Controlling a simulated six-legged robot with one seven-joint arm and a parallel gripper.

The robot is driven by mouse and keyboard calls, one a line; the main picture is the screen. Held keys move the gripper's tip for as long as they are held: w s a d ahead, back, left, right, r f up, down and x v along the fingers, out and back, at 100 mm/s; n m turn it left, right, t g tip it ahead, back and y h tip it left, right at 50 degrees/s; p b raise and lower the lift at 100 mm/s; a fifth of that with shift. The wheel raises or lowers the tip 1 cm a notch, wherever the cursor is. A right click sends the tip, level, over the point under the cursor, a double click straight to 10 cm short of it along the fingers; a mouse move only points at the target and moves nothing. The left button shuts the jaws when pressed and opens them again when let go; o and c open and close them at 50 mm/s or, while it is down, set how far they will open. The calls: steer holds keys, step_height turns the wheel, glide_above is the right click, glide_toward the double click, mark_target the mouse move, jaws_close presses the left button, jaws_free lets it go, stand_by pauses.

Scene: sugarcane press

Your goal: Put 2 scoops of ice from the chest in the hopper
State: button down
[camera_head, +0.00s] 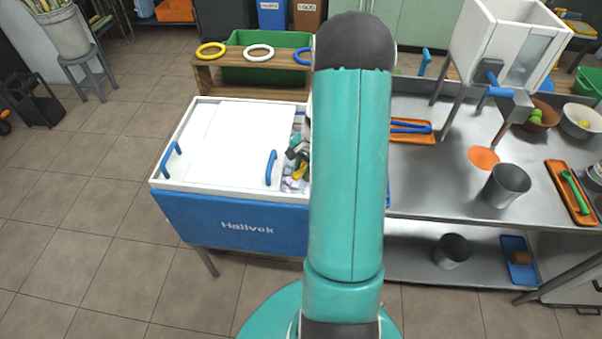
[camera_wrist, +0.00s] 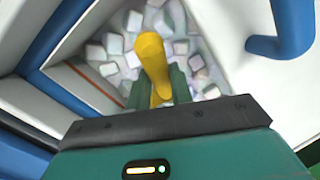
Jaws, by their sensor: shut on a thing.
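The blue and white ice chest (camera_head: 235,222) stands left of my arm in the head view, its white lid (camera_head: 225,140) slid left, leaving an opening at the right. Ice cubes (camera_wrist: 215,30) fill the space below the opening in the wrist view. A yellow scoop (camera_wrist: 153,62) is between the green fingers of my gripper (camera_wrist: 156,90), which is shut on it over the ice. The scoop's far end is hard to make out, so I cannot tell whether it carries ice. The white hopper (camera_head: 490,38) stands on legs on the steel table at the right.
The steel table (camera_head: 430,180) holds a grey metal cup (camera_head: 506,185), bowls and orange trays. A blue lid handle (camera_wrist: 282,42) rises close beside the opening. A wooden rack with rings (camera_head: 258,75) stands behind the chest. My arm hides the chest's right end.

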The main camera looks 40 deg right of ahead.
steer(key=s+a+r+h, duration=0.1)
steer(key=a+r+h, duration=0.1)
steer(key=r, duration=0.5)
steer(key=s+a+r+t+h, duration=0.1)
steer(key=a+r+h, duration=0.1)
steer(key=r, duration=0.6)
steer(key=shift+a+r, duration=0.25)
steer(key=shift+a, duration=0.65)
steer(key=c, duration=1.8)
jaws_free()
jaws_close()
